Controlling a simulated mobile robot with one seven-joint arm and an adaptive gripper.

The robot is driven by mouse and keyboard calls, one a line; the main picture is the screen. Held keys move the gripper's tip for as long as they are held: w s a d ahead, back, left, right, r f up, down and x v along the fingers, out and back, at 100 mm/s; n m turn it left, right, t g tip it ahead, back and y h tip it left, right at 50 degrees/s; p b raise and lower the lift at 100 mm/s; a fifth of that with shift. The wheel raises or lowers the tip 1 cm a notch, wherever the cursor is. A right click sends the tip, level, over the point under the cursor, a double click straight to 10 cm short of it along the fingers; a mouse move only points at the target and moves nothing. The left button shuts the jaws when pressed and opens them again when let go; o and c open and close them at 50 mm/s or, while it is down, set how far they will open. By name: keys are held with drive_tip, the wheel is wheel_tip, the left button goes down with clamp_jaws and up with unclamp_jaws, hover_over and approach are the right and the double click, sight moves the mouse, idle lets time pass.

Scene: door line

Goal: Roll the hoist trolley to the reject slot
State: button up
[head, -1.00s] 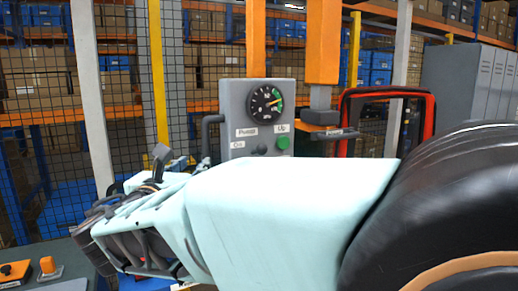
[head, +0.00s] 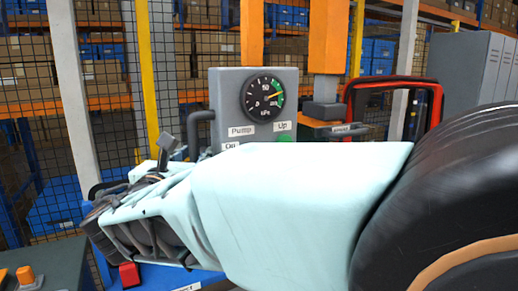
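A grey control box (head: 225,92) with a round gauge (head: 263,97) and labels "Pump" and "Up" stands in the middle. A dark bent handle (head: 198,128) is on its left side. An orange upright (head: 326,40) comes down behind it and ends in a grey block (head: 322,110). A small label (head: 347,130) beside that block is too small to read surely. I cannot make out the hoist trolley or the reject slot for certain. My gripper (head: 140,235) is at the lower left, in front of the box; its fingers are hidden or unclear, and my pale arm covers the box's lower part.
A red-and-black frame (head: 438,105) stands right of the box. Mesh fencing (head: 30,135) with pale and yellow posts is behind. A red block (head: 130,274) is below my gripper. A dark surface with an orange knob (head: 25,275) is at the lower left. Grey lockers (head: 468,67) stand at the right.

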drive_tip(key=shift+w, duration=0.15)
drive_tip(key=shift+r, duration=0.1)
drive_tip(key=shift+c, duration=0.3)
clamp_jaws()
